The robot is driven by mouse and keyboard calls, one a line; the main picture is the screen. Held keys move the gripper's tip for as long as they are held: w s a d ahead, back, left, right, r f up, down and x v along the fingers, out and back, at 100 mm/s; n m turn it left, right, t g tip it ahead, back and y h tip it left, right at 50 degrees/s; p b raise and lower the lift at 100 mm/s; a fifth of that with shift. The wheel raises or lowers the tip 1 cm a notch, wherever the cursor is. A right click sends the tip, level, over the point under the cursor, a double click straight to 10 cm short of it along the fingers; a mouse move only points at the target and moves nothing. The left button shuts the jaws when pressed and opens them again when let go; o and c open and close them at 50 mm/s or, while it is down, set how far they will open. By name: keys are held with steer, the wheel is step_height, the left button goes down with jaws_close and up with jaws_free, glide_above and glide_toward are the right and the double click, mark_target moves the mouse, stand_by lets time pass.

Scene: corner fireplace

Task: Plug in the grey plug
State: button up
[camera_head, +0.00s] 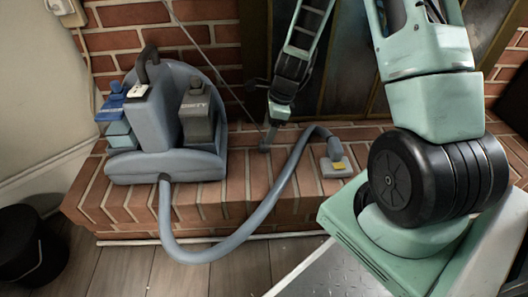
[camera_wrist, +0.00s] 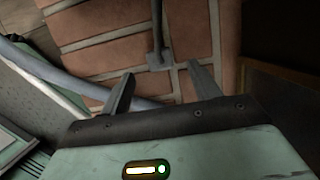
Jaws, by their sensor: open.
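A small grey piece that looks like the plug (camera_wrist: 158,61) lies on the brick hearth in the wrist view, with a straight dark stem or cord leading from it to the top edge. In the head view a small grey end (camera_head: 265,148) appears to be the same thing, just below my gripper (camera_head: 274,126). My gripper is open. Its two fingers (camera_wrist: 161,80) in the wrist view are spread either side of the grey piece, with nothing held between them. A beige wall box (camera_head: 66,10), possibly the socket, is at the top left of the head view.
A blue-grey vacuum-like machine (camera_head: 170,125) stands on the brick hearth (camera_head: 245,190). Its thick hose (camera_head: 205,250) curves over the front edge to a flat head (camera_head: 335,163). A thin cord (camera_head: 205,55) crosses the brick wall. A black bucket (camera_head: 28,245) stands at lower left.

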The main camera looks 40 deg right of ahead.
mark_target(264, 146)
steer(key=shift+f, duration=0.2)
steer(key=b+x, duration=0.5)
steer(key=shift+s+f, duration=0.1)
stand_by(0.5)
steer(key=c, duration=1)
